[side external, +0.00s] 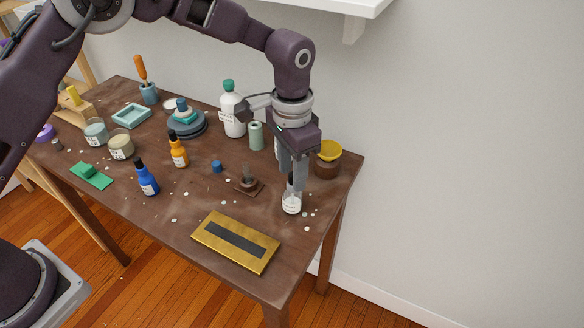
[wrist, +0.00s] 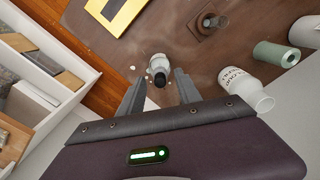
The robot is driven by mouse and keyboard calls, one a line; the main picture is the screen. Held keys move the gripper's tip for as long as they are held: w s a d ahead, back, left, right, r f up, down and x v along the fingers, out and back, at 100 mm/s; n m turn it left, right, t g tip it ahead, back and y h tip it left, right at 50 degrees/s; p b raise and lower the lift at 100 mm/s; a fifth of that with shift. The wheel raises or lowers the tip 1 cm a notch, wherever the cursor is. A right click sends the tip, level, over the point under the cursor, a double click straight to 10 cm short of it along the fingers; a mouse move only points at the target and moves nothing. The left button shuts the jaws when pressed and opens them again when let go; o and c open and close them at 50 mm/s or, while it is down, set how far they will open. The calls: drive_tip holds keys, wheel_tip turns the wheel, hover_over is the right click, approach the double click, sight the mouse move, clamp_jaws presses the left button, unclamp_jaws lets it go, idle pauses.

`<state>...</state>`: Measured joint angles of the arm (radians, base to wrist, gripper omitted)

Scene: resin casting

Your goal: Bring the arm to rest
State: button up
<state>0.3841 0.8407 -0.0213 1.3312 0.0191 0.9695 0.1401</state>
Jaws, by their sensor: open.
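My gripper (side external: 293,172) points down over the right end of the brown table (side external: 190,228). A small white bottle with a dark cap (side external: 291,202) stands upright on the table just at my fingertips. In the wrist view my gripper (wrist: 158,90) is open, with one finger on each side of the bottle (wrist: 158,66). A gap shows between the bottle and each finger. The bottle's upper part is partly hidden by a finger in the side view.
A gold plate with a dark strip (side external: 236,240) lies at the front edge. A brown jar with a yellow lid (side external: 328,160), a green roll (side external: 255,136) and a white bottle (side external: 232,112) stand close behind my gripper. Blue (side external: 146,180) and orange (side external: 179,153) bottles stand left. A white shelf (side external: 330,8) hangs above.

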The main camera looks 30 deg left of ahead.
wheel_tip(320, 180, up, 7)
drive_tip(key=shift+r, duration=0.1)
drive_tip(key=s+a+r+n+t, duration=0.2)
drive_tip(key=s+a+r+n, duration=0.1)
drive_tip(key=s+a+r, duration=0.85)
drive_tip(key=s+a+n+t, duration=0.1)
drive_tip(key=s+a, duration=0.2)
drive_tip(key=s, duration=0.5)
drive_tip(key=s+a+n+t, duration=0.2)
drive_tip(key=s+a, duration=0.1)
drive_tip(key=s, duration=0.5)
drive_tip(key=shift+s+a+t, duration=0.3)
drive_tip(key=shift+s+a, duration=0.1)
